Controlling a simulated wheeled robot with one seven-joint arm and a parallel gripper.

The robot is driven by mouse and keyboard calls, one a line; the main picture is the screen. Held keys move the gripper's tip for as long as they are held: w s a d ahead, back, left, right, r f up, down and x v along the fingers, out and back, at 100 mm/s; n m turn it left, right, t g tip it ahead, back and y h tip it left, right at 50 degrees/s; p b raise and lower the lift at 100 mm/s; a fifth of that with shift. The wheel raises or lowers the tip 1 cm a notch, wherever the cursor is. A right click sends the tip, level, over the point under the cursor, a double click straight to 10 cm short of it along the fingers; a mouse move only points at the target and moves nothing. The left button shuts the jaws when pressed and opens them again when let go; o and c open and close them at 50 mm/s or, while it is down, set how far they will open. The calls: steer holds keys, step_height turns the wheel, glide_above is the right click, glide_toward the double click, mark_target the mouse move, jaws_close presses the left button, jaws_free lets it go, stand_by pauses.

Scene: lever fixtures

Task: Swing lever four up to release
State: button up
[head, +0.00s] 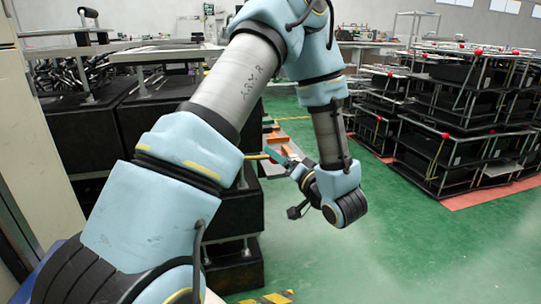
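My arm fills the middle of the head view and bends down to the wrist. My gripper (276,157) points left and away from me, small and partly dark. I cannot tell whether its fingers are open or shut. Beside it are small yellow, teal and red-orange parts, perhaps lever handles, near a dark fixture. One orange-red piece (274,139) lies just beyond the gripper. I cannot pick out lever four; my arm hides part of this area. I cannot tell whether the gripper touches anything.
Dark box-like fixtures (90,135) with metal frames stand at the left, partly behind my arm. Stacked black racks with red knobs (465,115) stand at the right. Open green floor (400,255) lies between. A yellow-black striped marking (268,298) is at the bottom.

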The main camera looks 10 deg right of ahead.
steer(key=shift+x, duration=2.6)
jaws_close()
